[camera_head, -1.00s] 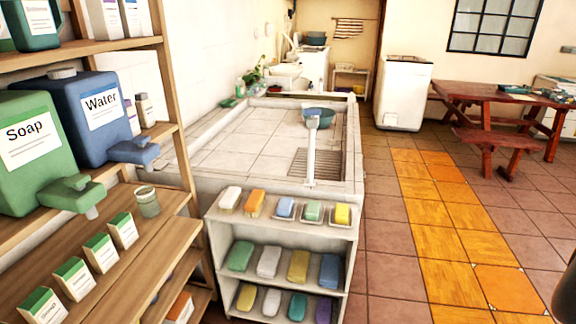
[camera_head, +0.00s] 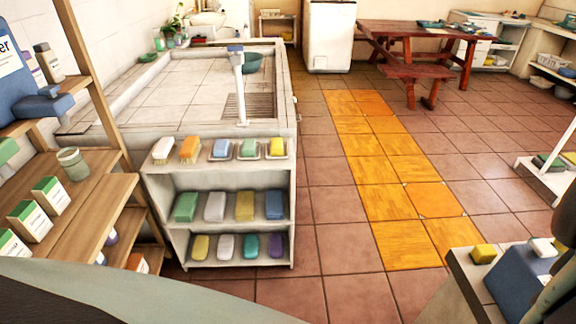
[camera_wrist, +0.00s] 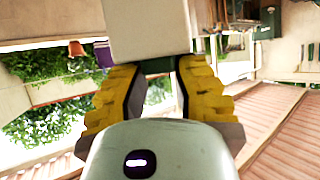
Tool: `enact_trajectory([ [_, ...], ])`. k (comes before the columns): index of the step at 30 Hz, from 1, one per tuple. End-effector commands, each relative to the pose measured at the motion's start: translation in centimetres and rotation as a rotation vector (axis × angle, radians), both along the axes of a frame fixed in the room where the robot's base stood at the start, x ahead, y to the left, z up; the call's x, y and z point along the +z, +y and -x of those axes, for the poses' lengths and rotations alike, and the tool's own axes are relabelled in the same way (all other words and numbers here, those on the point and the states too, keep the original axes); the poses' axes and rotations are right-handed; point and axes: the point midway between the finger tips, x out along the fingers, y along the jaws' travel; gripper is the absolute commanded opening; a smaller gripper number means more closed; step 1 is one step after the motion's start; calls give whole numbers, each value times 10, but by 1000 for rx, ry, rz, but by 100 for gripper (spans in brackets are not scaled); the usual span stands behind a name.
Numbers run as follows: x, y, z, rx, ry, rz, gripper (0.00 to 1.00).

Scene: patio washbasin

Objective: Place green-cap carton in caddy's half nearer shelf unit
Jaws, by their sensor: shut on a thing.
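My gripper (camera_wrist: 160,68) shows in the wrist view with its two yellow-and-black fingers on either side of a pale, blocky carton (camera_wrist: 150,30). In the head view the gripper and held carton are not clearly seen. White cartons with green tops (camera_head: 50,195) stand on the wooden shelf unit (camera_head: 95,195) at left. A blue container-like thing (camera_head: 512,280) sits at the lower right, partly cut off; I cannot tell whether it is the caddy or see its halves.
A white rack (camera_head: 180,240) of soaps and brushes stands before the tiled basin (camera_head: 165,95). A yellow sponge (camera_head: 483,253) lies on a grey surface at lower right. A glass (camera_head: 73,163) stands on the wooden shelf. The tiled floor in the middle is clear.

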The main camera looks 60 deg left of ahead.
Motion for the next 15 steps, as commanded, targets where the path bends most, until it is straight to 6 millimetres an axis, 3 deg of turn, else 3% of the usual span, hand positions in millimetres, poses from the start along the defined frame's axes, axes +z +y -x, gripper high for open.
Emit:
enact_trajectory([
  [15,-117,0,1,-4,7,-4,0],
])
